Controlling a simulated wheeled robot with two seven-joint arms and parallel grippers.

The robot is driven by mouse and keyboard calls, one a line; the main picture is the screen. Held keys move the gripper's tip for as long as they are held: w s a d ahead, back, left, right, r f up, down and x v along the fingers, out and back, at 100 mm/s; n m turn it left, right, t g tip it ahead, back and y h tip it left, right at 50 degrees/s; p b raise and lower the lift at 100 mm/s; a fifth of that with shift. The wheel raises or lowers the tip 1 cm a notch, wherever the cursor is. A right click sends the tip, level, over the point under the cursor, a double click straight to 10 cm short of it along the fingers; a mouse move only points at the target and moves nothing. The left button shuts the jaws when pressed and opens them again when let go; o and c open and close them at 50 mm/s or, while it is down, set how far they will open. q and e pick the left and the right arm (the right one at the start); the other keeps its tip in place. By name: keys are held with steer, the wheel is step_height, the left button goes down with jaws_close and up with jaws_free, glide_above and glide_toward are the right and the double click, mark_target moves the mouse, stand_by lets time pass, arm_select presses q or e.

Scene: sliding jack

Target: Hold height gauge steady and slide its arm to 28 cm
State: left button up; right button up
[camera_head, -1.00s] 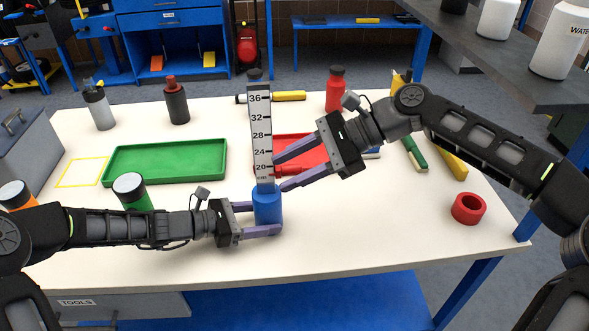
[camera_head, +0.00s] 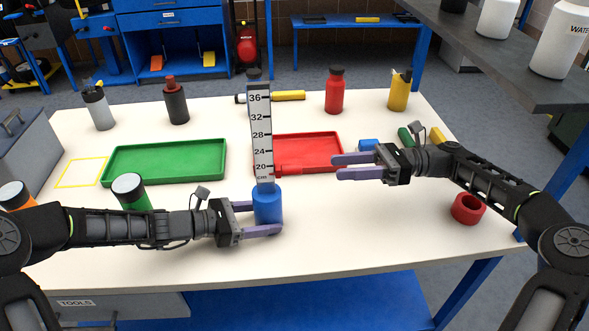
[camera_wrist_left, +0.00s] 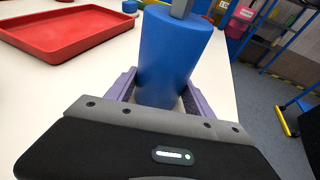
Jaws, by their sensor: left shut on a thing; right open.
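The height gauge (camera_head: 262,138) stands upright near the table's middle, its pale scale numbered from 20 up to 36. Its blue round base (camera_head: 267,206) also shows in the left wrist view (camera_wrist_left: 172,55). A red slider arm (camera_head: 287,170) points right from the scale, near or just under the 20 mark. My left gripper (camera_head: 262,218) is shut on the blue base, one finger on each side. My right gripper (camera_head: 355,167) is open and empty, to the right of the slider arm and apart from it.
A red tray (camera_head: 325,139) lies behind the gauge and a green tray (camera_head: 165,162) to its left. A red ring (camera_head: 468,208) sits at the right. Several bottles stand at the back. The table front is clear.

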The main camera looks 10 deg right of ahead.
mark_target(294, 170)
steer(key=a, duration=1.1)
steer(key=shift+a, duration=0.15)
steer(key=shift+c, duration=0.3)
jaws_close()
stand_by(0.7)
